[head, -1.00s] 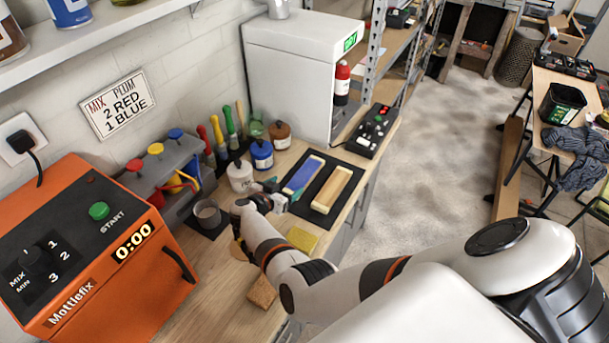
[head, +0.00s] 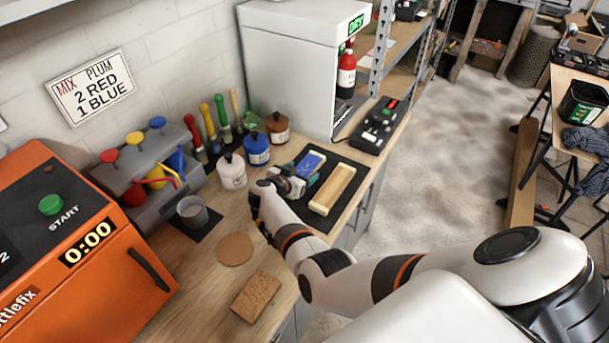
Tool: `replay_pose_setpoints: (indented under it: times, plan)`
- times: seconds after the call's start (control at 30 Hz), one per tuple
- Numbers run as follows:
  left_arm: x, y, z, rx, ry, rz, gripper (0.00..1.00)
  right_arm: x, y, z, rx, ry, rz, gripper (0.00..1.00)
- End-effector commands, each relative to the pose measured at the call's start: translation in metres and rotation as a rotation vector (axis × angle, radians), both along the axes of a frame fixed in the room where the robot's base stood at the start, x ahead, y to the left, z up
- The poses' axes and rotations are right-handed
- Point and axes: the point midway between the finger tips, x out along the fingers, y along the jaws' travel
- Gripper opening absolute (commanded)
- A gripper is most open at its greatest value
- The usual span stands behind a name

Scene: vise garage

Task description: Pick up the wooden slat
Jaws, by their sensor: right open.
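The bare pale wooden slat (head: 332,188) lies on a black mat (head: 352,167) near the bench's right edge. Beside it on the left lies a similar pale-edged piece with a blue top (head: 309,164). My right gripper (head: 294,180) is open at the near end of the blue-topped piece, to the left of the bare slat. Its fingers cover part of that near end, and I cannot tell whether they touch it. My left gripper is not in view.
White (head: 232,171), blue (head: 257,149) and brown (head: 277,128) pots stand left of and behind the mat. A grey cup (head: 192,212), cork block (head: 256,297) and orange machine (head: 75,255) are nearer. A white cabinet (head: 290,65) and control box (head: 378,125) stand behind.

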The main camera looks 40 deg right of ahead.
Motion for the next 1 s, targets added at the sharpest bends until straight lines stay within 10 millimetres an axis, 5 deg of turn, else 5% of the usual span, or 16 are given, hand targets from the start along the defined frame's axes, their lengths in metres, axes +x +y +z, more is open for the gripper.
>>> replay_pose_setpoints:
  times: [0.13,0.43,0.77,1.0]
  plan:
    - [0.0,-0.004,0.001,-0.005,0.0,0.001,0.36,-0.001,0.0,-0.001,0.001,0.003,0.0,0.73]
    - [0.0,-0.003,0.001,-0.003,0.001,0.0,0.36,-0.001,0.0,-0.001,0.001,0.003,0.0,0.24]
    - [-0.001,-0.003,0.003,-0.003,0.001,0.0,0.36,-0.001,0.0,0.005,0.002,0.001,-0.001,0.24]
    - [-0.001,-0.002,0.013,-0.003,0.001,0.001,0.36,0.0,0.001,0.043,0.003,-0.005,-0.001,0.24]
